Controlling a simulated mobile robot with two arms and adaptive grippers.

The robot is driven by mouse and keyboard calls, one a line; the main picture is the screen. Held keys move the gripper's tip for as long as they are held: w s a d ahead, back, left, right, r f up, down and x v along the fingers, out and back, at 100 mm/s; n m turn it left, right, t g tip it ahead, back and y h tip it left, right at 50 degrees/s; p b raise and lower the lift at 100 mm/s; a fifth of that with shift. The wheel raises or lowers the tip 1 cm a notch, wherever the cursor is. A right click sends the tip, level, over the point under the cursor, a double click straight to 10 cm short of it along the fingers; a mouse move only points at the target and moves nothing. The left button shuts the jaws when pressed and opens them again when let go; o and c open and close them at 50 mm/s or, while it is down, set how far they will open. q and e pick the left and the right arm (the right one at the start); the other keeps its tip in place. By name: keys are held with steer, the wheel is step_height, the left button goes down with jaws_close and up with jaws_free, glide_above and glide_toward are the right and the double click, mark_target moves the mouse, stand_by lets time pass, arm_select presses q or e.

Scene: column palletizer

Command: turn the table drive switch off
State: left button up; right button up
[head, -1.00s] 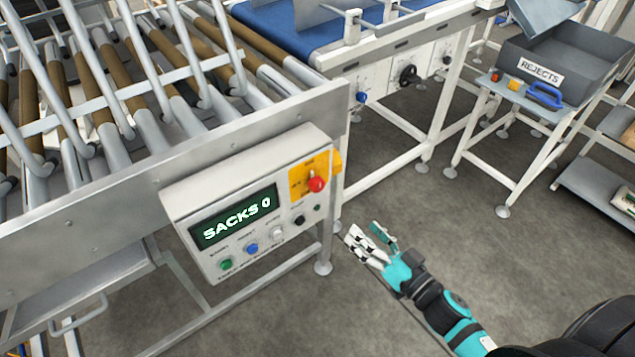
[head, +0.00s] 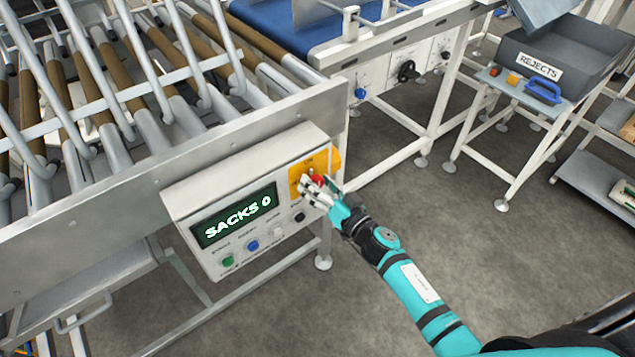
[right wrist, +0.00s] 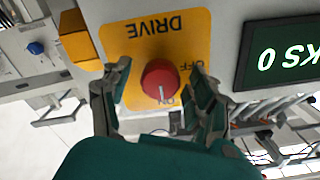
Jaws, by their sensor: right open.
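The table drive switch is a red round knob (right wrist: 160,80) on a yellow plate (right wrist: 150,40) lettered DRIVE, OFF and ON. In the right wrist view its white mark points toward the ON lettering. In the head view the knob (head: 317,181) is partly hidden by my right gripper (head: 316,190). That gripper (right wrist: 160,92) is open, with a finger on each side of the knob. The fingers look apart from the knob; I cannot tell whether they touch it. My left gripper is not in view.
The control box (head: 185,207) carries a display reading SACKS 0 (head: 234,218), with several buttons below. A roller frame (head: 100,185) stands above and left. A blue belt conveyor (head: 275,25) and a REJECTS bin (head: 590,65) stand behind.

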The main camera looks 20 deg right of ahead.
steer(key=shift+w+a, duration=0.1)
steer(key=shift+w, duration=0.15)
steer(key=c, duration=1.2)
